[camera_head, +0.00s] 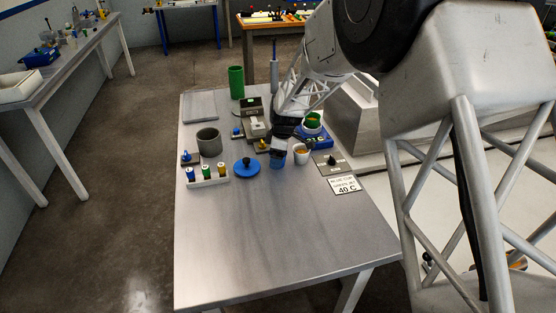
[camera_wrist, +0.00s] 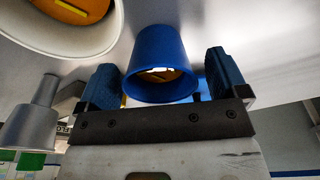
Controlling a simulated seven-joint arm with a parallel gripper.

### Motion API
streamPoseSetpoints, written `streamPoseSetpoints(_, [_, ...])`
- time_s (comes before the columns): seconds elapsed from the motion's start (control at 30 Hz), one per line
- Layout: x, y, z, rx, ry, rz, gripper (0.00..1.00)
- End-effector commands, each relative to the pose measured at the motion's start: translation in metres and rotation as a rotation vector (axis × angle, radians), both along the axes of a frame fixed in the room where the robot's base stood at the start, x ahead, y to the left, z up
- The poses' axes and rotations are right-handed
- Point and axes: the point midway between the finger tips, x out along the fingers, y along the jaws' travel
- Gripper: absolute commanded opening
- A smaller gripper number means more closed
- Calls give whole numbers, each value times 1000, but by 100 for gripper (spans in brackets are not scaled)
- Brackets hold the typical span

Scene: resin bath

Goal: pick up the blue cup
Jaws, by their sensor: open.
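The blue cup (camera_head: 278,162) stands on the grey table near its middle, partly hidden by my gripper (camera_head: 277,152) in the head view. In the wrist view the blue cup (camera_wrist: 157,48) shows between the two blue fingers of my gripper (camera_wrist: 166,80), with orange contents and a bright patch inside its mouth. The fingers are apart, one on each side of the cup, with visible gaps. I cannot see a finger touching it.
A white cup (camera_head: 301,157) with orange contents stands close to the right. The front of the table (camera_head: 270,245) is clear.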

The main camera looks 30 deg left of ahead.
Motion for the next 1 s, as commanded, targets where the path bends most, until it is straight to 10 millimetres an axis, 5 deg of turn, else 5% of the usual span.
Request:
streamPoseSetpoints(0.7, [-1,1,-10,0,0,0,92])
streamPoseSetpoints(1.0, [-1,1,-10,0,0,0,46])
